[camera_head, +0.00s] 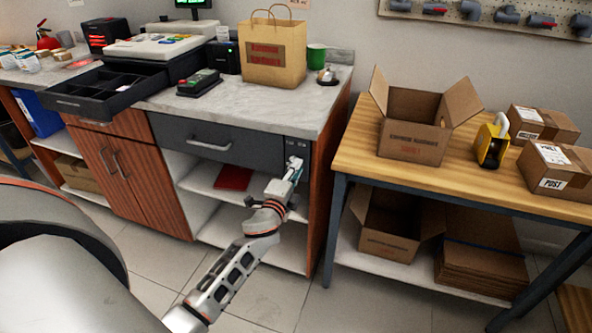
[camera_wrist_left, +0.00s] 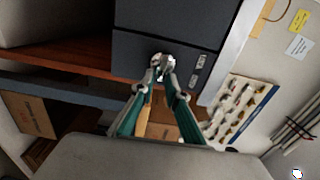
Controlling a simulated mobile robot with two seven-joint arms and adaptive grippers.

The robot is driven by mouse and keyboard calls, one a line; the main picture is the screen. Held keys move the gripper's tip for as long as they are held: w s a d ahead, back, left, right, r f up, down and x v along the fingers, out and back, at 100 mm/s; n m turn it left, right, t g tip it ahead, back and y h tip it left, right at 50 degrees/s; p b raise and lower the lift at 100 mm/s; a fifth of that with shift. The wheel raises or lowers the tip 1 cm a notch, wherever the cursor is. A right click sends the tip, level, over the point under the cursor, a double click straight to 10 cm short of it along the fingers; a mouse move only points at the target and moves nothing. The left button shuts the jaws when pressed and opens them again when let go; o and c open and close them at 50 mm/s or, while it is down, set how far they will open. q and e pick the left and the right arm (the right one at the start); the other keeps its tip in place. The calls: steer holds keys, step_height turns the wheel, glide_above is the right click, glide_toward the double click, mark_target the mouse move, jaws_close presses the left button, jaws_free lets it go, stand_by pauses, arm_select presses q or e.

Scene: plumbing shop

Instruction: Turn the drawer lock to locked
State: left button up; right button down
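The dark grey drawer (camera_head: 190,139) is closed under the marble counter, with a bar handle at its middle. Its front also fills the upper middle of the left wrist view (camera_wrist_left: 135,45). My left gripper (camera_head: 294,164) is at the drawer front's right end. In the left wrist view its fingertips (camera_wrist_left: 161,68) are drawn close together against the drawer face, around a small silver part that seems to be the lock. The fingertips hide most of the lock, so its turn position cannot be read. Two small label plates (camera_wrist_left: 197,70) sit beside it. My right gripper is not in view.
An open cash drawer (camera_head: 95,90) juts out at left. A paper bag (camera_head: 272,50) stands on the counter. Open shelves lie below the drawer.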

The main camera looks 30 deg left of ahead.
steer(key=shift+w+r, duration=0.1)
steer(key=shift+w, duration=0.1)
arm_select(q)
steer(key=v, duration=1.2)
steer(key=shift+r, duration=0.1)
